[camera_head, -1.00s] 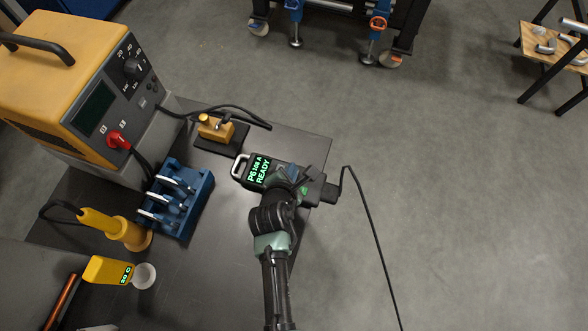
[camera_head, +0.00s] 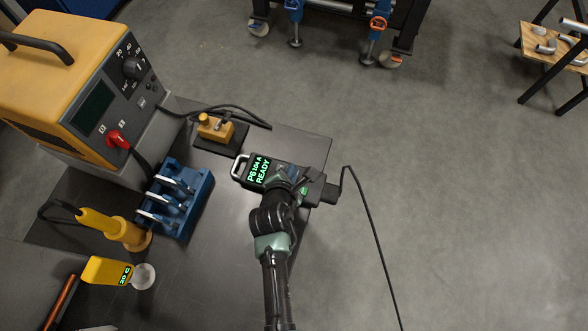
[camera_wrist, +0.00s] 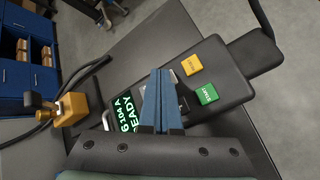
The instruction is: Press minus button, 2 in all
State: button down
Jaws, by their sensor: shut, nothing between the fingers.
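A black control pendant (camera_head: 310,180) lies on the dark table near its right edge. Its green display (camera_head: 258,170) reads P6, 104 A, READY. In the wrist view the pendant (camera_wrist: 222,62) shows an orange button (camera_wrist: 192,65) and a green START button (camera_wrist: 207,94). My gripper (camera_head: 284,173) is over the middle of the pendant; its shut blue fingers (camera_wrist: 161,74) reach down beside the display with nothing between them. The minus button cannot be made out; the fingers cover the area between display and coloured buttons. Whether the fingertips touch the pendant cannot be told.
A yellow power unit (camera_head: 62,62) stands at the left. A blue rack (camera_head: 190,213), a yellow clamp block (camera_head: 215,128) and a yellow torch (camera_head: 118,228) are left of the pendant. A cable (camera_head: 372,235) hangs from the pendant over the table edge.

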jog(key=shift+r, duration=0.1)
jog(key=shift+r+p, duration=0.7)
jog(key=shift+p, duration=0.25)
notch_tip(320, 180, up, 5)
jog(key=p, duration=0.5)
dwell(0.5)
